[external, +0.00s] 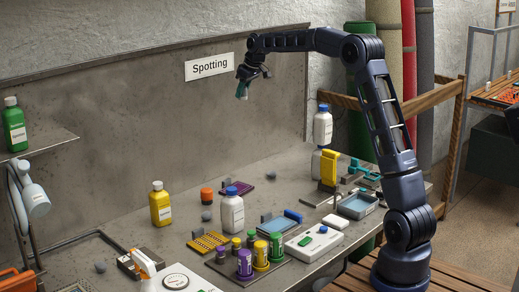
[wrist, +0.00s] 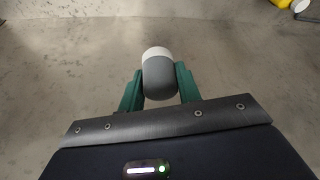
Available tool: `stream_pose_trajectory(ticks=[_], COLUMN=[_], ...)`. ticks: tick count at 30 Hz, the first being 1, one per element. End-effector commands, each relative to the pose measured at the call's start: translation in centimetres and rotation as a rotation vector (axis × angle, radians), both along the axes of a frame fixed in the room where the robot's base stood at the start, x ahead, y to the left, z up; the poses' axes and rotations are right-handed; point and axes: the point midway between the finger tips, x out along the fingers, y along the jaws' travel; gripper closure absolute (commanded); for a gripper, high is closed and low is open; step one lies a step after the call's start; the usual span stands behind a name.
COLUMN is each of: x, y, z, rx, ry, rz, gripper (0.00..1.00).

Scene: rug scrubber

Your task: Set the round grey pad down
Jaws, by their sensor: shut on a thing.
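My gripper (external: 242,92) is high above the bench, in front of the grey back panel and near the "Spotting" sign. In the wrist view its two green fingers are shut on a rounded grey pad (wrist: 159,80) with a white end. The pad is held between the fingers, apart from the grey surface behind it. In the external view the pad is too small and covered to make out clearly.
The grey bench (external: 130,222) has bare patches at left and centre. A yellow bottle (external: 160,207), a white bottle (external: 232,212), an orange-red jar (external: 207,195) and small grey balls (external: 101,267) stand on it. Purple and yellow-capped pots (external: 261,255) crowd the front.

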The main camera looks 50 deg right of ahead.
Motion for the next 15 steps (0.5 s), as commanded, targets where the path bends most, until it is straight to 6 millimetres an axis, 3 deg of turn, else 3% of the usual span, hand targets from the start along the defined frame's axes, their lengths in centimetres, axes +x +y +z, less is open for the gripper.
stream_pose_trajectory(ticks=[3,15], x=[0.9,1.5], y=[5.5,22.6], z=[0.0,0.1], rx=[0.002,0.007], ry=[-0.001,-0.005], rz=[0.082,0.336], gripper=[0.91,0.91])
